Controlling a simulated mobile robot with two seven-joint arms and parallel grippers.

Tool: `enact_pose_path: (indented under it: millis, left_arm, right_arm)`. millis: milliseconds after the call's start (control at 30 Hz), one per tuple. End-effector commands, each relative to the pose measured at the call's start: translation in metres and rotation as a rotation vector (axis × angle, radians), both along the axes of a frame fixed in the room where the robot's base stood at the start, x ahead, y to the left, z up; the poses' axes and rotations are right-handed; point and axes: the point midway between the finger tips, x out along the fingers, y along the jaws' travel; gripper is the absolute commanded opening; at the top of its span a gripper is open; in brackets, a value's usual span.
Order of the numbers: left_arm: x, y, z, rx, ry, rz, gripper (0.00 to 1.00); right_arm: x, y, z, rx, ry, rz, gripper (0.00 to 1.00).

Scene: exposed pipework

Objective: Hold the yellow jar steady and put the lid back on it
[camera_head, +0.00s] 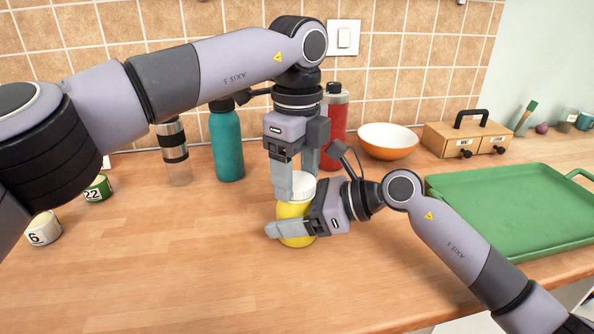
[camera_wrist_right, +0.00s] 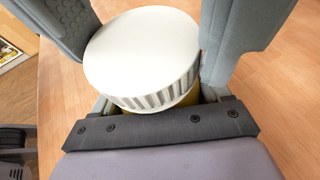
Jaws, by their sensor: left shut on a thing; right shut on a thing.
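The yellow jar (camera_head: 291,212) stands upright on the wooden counter, with the white ribbed lid (camera_head: 306,184) over its mouth. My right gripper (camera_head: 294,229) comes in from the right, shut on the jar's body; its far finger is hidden. My left gripper (camera_head: 297,180) points down from above, shut on the lid, with its fingers on either side. In the right wrist view the lid (camera_wrist_right: 143,52) is seen from above, with a strip of yellow jar just below its rim. I cannot tell whether the lid is fully seated.
A green tray (camera_head: 515,247) lies at right, beneath my right arm's side. A teal bottle (camera_head: 226,145), a red bottle (camera_head: 334,120), an orange bowl (camera_head: 388,151) and a wooden drawer box (camera_head: 450,139) stand at the back. Small numbered jars (camera_head: 44,229) stand at left. The front counter is clear.

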Motion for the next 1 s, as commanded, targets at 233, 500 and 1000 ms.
enact_pose_path:
  millis: [233, 500, 1000]
  left_arm:
    - [0.0001, 0.0001, 0.0001, 0.000, 0.000, -0.217, 0.30]
    - [0.0001, 0.0002, 0.0002, 0.001, -0.001, -0.271, 0.30]
    - [0.0002, 0.0000, 0.0022, 0.000, -0.001, -0.268, 0.92]
  right_arm:
    - [0.0001, -0.0001, 0.0001, 0.000, 0.000, 0.000, 0.00]
    - [0.0001, -0.0001, 0.0000, 0.000, 0.000, 0.000, 0.00]
    - [0.0001, -0.0002, 0.0001, 0.000, 0.000, 0.000, 0.00]
